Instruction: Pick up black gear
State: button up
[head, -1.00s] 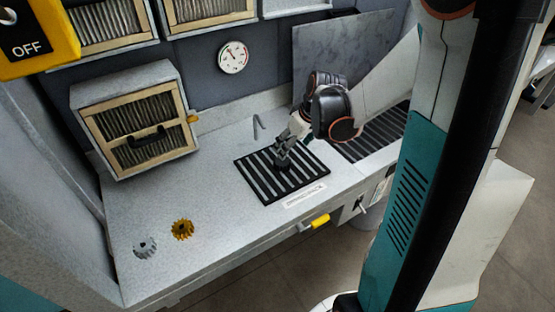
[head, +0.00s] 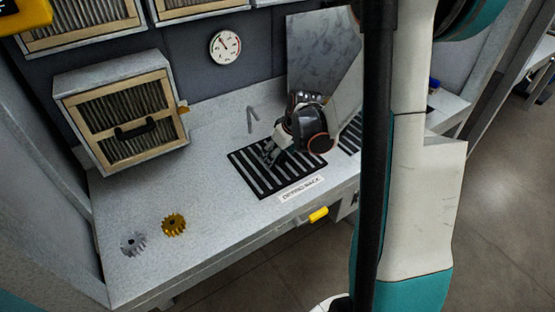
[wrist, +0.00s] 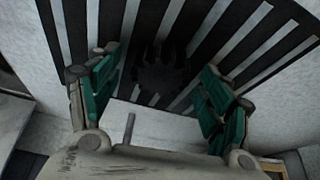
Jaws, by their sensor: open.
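The black gear (wrist: 165,75) lies on the black slatted drying rack (wrist: 225,45) in the wrist view, dark and hard to make out against the slats. My gripper (wrist: 160,88) is open, with a green-padded finger on each side of the gear and apart from it. In the head view my gripper (head: 268,156) is over the drying rack (head: 262,187), and the gear is hidden there behind the gripper and wrist.
A silver gear (head: 133,244) and a golden gear (head: 174,224) lie on the counter (head: 215,225) at the left. A filter box (head: 125,115) stands behind them. A grey panel (head: 318,60) stands behind my arm. The counter between golden gear and rack is clear.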

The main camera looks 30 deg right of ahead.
jog(key=shift+r, duration=0.1)
grip_shut()
jog(key=shift+r, duration=0.15)
notch_tip(320, 180, up, 20)
jog(key=p, duration=0.7)
